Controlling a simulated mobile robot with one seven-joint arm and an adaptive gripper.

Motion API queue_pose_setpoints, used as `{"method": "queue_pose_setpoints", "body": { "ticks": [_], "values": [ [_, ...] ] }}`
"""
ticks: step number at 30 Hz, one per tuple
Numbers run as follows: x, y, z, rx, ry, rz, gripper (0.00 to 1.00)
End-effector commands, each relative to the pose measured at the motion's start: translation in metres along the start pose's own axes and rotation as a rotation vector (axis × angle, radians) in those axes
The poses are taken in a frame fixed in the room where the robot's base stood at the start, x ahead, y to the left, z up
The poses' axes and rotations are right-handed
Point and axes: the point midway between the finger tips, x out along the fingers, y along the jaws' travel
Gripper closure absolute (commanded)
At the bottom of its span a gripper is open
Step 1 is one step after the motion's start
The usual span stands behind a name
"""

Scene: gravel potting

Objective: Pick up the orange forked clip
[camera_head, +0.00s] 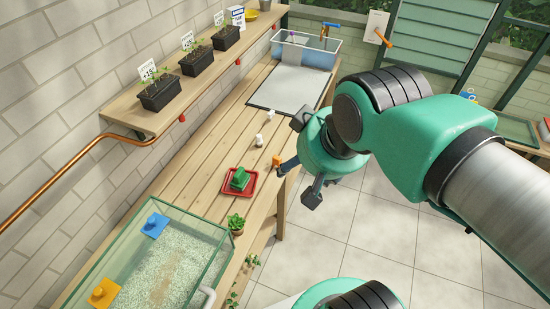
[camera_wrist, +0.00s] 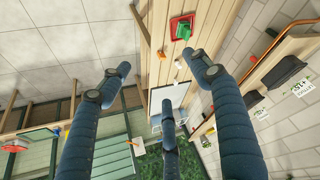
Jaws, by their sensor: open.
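A small orange clip (camera_head: 276,161) stands near the right edge of the wooden bench, just right of the red tray. In the wrist view a small orange thing (camera_wrist: 161,55), likely the clip, shows on the bench between my fingers; its fork is too small to make out. My gripper (camera_head: 298,162) is open and empty, with its fingers spread beside the bench edge. One finger appears close to the clip in the head view, but I cannot tell the gap. In the wrist view my gripper (camera_wrist: 163,80) shows three blue-grey fingers apart.
A red tray (camera_head: 253,194) with a green block (camera_head: 240,179) lies left of the clip. White pieces (camera_head: 259,140) stand behind. A glass tank (camera_head: 213,224) of gravel and a small plant (camera_head: 236,223) are nearer. A shelf (camera_head: 138,116) with seedling pots runs along the wall.

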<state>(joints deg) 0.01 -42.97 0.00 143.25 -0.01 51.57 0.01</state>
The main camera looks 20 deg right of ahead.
Motion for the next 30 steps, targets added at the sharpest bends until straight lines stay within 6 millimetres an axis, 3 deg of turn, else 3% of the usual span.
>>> {"method": "queue_pose_setpoints", "body": {
  "ticks": [14, 16, 30],
  "values": [
    [0.0, 0.0, -0.0001, 0.0, 0.0, 0.0, 0.37],
    [-0.0001, 0.0, -0.0001, 0.0, 0.0, 0.0, 0.5],
    [0.0023, 0.0007, -0.0067, 0.016, -0.008, 0.001, 0.5]
  ]
}}
